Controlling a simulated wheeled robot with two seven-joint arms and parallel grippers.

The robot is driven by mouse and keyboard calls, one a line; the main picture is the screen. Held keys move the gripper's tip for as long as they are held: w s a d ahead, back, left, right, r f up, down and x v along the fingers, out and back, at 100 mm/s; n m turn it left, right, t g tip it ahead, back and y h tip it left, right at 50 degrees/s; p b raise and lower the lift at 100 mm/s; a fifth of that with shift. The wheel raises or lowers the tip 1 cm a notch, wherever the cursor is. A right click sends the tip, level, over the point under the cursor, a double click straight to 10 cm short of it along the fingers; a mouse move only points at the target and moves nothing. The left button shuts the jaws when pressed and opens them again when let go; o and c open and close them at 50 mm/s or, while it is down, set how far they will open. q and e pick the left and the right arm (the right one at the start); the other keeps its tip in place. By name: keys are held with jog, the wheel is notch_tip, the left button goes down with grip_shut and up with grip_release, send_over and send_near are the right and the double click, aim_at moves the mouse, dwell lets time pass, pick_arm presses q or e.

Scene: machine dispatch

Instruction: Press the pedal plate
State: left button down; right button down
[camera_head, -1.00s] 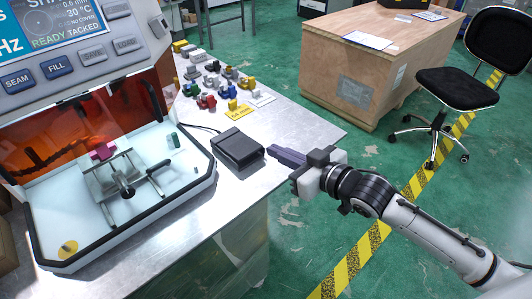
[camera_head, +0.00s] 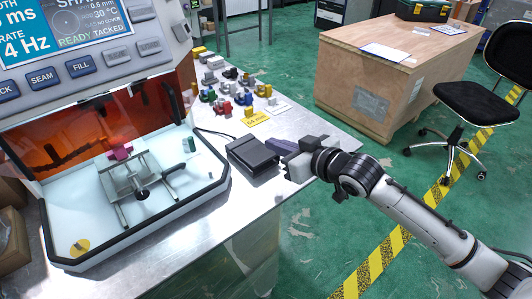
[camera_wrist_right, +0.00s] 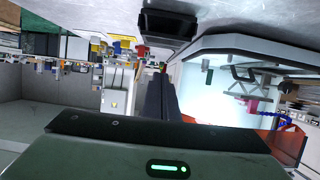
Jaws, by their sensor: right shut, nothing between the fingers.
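The pedal (camera_head: 250,156) is a black box with a flat top plate on the metal table, just right of the machine's white tray. A cable runs from its back. It also shows upside down at the top of the right wrist view (camera_wrist_right: 168,22). My right gripper (camera_head: 270,144) is shut and empty, its dark fingers pointing left at the pedal's right edge. In the head view the fingertips overlap that edge; I cannot tell whether they touch it. The shut fingers also show in the right wrist view (camera_wrist_right: 160,82). My left gripper is not in view.
The machine (camera_head: 40,235) with its screen and open tray stands on the left. Several small colored parts (camera_head: 240,95) and a yellow card (camera_head: 256,119) lie behind the pedal. A wooden crate (camera_head: 372,100) and a black chair (camera_head: 475,103) stand on the floor beyond.

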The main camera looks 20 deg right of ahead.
aim_at(266, 160)
jog(key=x, duration=0.4)
jog(key=shift+w+a+f, duration=0.1)
jog(key=shift+w+f, duration=0.05)
jog(key=shift+f, duration=0.45)
jog(key=shift+w+f, duration=0.15)
jog(key=shift+f, duration=0.45)
jog(key=shift+s+f, duration=0.15)
jog(key=shift+f, duration=0.8)
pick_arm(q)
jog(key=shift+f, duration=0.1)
